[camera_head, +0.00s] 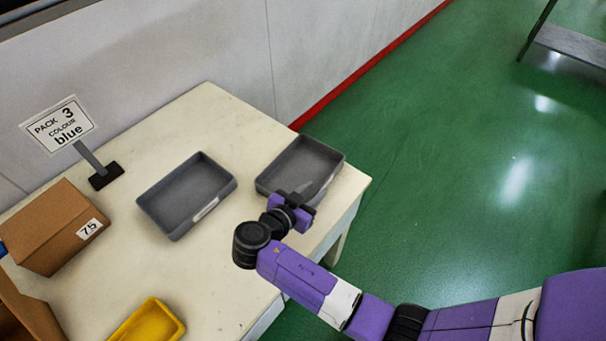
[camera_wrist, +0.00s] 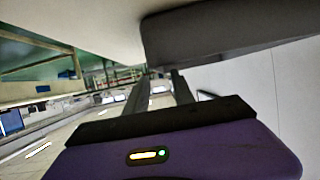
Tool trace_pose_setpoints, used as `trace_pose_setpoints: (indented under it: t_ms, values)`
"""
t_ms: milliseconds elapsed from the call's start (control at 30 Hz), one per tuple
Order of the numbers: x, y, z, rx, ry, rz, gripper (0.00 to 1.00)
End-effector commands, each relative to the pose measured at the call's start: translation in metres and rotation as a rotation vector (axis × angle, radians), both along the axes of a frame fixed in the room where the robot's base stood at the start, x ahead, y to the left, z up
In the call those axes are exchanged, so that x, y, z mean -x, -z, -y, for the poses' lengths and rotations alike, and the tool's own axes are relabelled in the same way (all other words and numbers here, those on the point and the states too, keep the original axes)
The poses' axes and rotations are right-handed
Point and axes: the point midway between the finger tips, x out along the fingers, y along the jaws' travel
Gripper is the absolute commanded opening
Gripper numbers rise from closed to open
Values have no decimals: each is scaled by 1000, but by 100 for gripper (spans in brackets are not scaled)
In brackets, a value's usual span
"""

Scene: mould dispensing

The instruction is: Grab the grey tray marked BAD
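Two grey trays stand on the cream table. One tray (camera_head: 187,195) is at the middle, with a pale label on its front right wall, too small to read. The other tray (camera_head: 304,160) is at the table's right end; no BAD marking is legible, and my arm covers part of its near side. My gripper (camera_head: 303,187) is at this right tray's near rim. In the wrist view, my gripper (camera_wrist: 163,76) shows two fingers apart with an empty-looking gap, close to a grey tray's wall (camera_wrist: 230,35). Whether they touch it cannot be told.
A wall (camera_head: 180,55) runs behind. Green floor (camera_head: 430,160) lies open to the right.

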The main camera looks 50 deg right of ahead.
Motion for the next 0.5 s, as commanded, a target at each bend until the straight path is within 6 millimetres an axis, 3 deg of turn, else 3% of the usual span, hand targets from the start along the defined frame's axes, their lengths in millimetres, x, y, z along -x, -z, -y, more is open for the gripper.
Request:
trace_pose_setpoints:
  t_ms: [500]
  values:
    - [-5, 20, 58, 0, 3, -1, 30]
